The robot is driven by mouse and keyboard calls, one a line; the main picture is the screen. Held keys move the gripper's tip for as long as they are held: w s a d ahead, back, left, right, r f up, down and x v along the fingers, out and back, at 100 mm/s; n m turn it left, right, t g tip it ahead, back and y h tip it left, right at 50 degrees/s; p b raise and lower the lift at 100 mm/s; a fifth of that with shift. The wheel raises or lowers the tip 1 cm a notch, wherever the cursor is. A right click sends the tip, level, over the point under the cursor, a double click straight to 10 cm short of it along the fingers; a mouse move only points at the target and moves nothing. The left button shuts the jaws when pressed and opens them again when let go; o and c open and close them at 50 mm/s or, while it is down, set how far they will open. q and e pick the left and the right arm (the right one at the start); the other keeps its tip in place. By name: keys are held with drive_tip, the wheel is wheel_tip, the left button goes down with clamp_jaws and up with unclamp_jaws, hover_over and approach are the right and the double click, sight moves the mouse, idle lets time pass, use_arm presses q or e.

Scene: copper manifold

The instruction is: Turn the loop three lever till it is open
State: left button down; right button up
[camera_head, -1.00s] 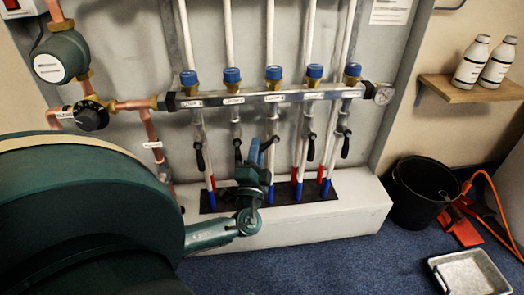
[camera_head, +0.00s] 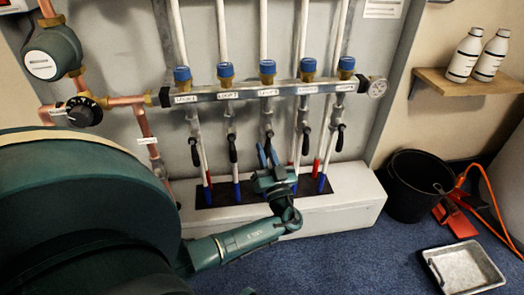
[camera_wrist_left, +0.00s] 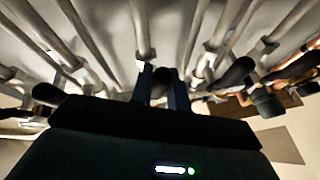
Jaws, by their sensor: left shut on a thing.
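The loop three lever (camera_head: 268,146) is a dark handle below the middle blue-capped valve in the head view. It points down, roughly along its white pipe, and its lower end is between my fingers. My left gripper (camera_head: 268,158) has blue fingers and is shut on this lever from below and in front. In the left wrist view the dark lever (camera_wrist_left: 160,80) shows between the two fingers of the left gripper (camera_wrist_left: 162,90). The fingers hide part of the lever. My right gripper is in neither view.
The loop two lever (camera_head: 232,150) hangs close to the left, and the loop four lever (camera_head: 305,142) close to the right. The manifold bar (camera_head: 245,94) runs above. A white ledge (camera_head: 340,200) lies below. A black bucket (camera_head: 410,190) and a tray (camera_head: 465,268) stand right.

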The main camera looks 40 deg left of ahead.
use_arm(q)
drive_tip(key=shift+w+d+n+g+y, duration=0.2)
drive_tip(key=shift+n+g, duration=0.3)
drive_tip(key=shift+n, duration=0.35)
drive_tip(key=shift+w+d+n+g+y, duration=0.1)
drive_tip(key=shift+w+n+g, duration=0.3)
drive_tip(key=shift+n, duration=0.45)
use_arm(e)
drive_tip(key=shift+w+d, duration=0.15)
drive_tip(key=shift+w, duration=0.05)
use_arm(q)
drive_tip(key=shift+r+g, duration=0.1)
drive_tip(key=shift+g, duration=0.2)
drive_tip(key=c, duration=1.3)
unclamp_jaws()
drive_tip(key=shift+c, duration=0.2)
drive_tip(key=shift+s, duration=0.1)
drive_tip(key=shift+d+f, duration=0.1)
drive_tip(key=shift+f, duration=0.1)
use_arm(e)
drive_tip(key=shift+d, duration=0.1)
